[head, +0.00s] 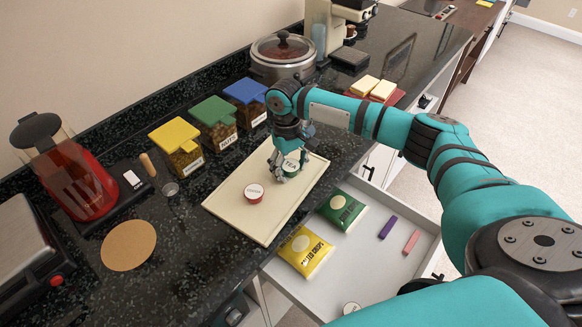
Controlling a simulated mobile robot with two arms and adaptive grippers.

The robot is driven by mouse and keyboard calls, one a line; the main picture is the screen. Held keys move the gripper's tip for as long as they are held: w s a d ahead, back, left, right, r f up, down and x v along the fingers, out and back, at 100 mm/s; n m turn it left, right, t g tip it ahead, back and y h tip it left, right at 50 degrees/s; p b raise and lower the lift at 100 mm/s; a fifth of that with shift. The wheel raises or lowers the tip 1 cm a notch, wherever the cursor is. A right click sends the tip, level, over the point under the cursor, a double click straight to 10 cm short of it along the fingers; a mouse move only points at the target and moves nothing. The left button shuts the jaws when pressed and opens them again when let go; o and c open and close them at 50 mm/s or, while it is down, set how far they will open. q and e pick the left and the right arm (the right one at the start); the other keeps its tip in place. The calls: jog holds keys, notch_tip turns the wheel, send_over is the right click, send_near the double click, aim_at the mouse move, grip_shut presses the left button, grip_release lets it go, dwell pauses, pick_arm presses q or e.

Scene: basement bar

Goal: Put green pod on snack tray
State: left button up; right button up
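The snack tray (258,218) is a cream, flat, rectangular tray on the dark counter. The green pod (291,166) has a white lid that reads "TEA". It is at the far part of the tray, between the fingers of my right gripper (289,168). The fingers look closed on its sides. I cannot tell whether the pod touches the tray surface. A red pod (254,193) with a white lid sits on the middle of the tray. My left gripper is not in view.
An open drawer (341,262) below the counter holds a green packet (342,209), a yellow packet (304,251) and small bars. Jars with yellow (173,134), green (210,110) and blue (245,90) lids stand behind the tray. A cork disc (128,245) lies at left.

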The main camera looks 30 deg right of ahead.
aim_at(288, 162)
jog(key=shift+s+f, duration=0.1)
jog(key=shift+r, duration=0.2)
notch_tip(288, 162, up, 13)
jog(key=w+b, duration=0.1)
jog(key=b, duration=0.1)
jog(key=shift+w+b, duration=0.3)
jog(key=shift+w, duration=0.1)
